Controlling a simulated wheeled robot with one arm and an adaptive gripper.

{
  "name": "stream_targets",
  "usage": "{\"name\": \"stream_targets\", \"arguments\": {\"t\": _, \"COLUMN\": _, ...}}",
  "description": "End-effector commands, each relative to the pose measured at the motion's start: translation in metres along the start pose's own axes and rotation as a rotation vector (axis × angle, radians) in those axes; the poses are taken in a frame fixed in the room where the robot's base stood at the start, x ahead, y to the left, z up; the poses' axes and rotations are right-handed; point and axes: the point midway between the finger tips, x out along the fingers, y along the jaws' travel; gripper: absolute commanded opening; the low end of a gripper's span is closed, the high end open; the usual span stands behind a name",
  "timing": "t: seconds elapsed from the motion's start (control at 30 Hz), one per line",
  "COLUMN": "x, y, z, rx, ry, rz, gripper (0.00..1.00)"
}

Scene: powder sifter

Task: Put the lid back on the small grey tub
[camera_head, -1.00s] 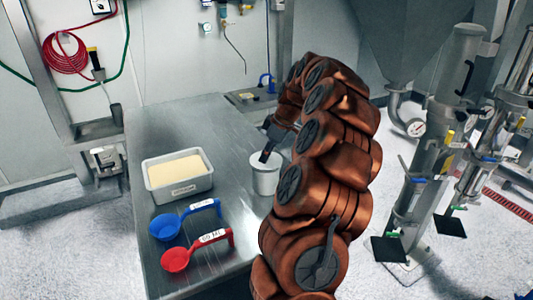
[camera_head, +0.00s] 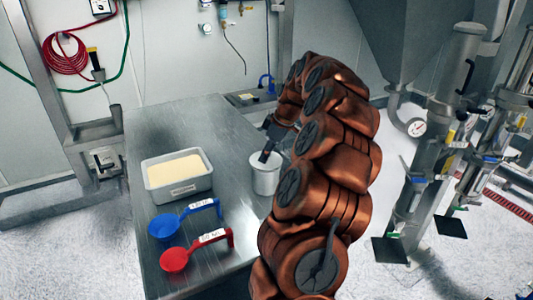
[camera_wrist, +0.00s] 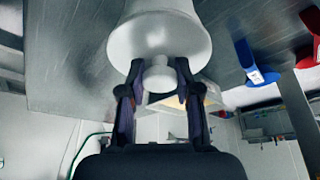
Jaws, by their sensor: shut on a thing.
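The small grey tub (camera_head: 265,180) stands upright on the steel table, just left of my arm. My gripper (camera_head: 267,155) reaches down over its top and hides part of the rim. In the wrist view my gripper (camera_wrist: 158,85) is shut on the round knob of the pale lid (camera_wrist: 160,35). The lid lines up with the tub's mouth. I cannot tell whether it rests fully on the rim or sits slightly above it.
On the steel table (camera_head: 215,128), a metal pan (camera_head: 178,190) of pale powder stands left of the tub. A blue scoop (camera_head: 165,228) and a red scoop (camera_head: 175,260) lie at the front. The table's back part is clear. Machinery stands to the right.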

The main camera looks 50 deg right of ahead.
Motion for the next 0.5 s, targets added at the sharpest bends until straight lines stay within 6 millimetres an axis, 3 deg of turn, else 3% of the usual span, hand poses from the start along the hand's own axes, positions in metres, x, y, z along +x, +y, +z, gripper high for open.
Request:
{"name": "stream_targets", "arguments": {"t": 0.17, "x": -0.0001, "y": -0.0001, "z": 0.0, "rx": 0.0, "ry": 0.0, "rz": 0.0, "gripper": 0.0}}
{"name": "stream_targets", "arguments": {"t": 0.2, "x": -0.0001, "y": -0.0001, "z": 0.0, "rx": 0.0, "ry": 0.0, "rz": 0.0, "gripper": 0.35}}
{"name": "stream_targets", "arguments": {"t": 0.5, "x": 0.0, "y": -0.0001, "z": 0.0, "rx": 0.0, "ry": 0.0, "rz": 0.0, "gripper": 0.62}}
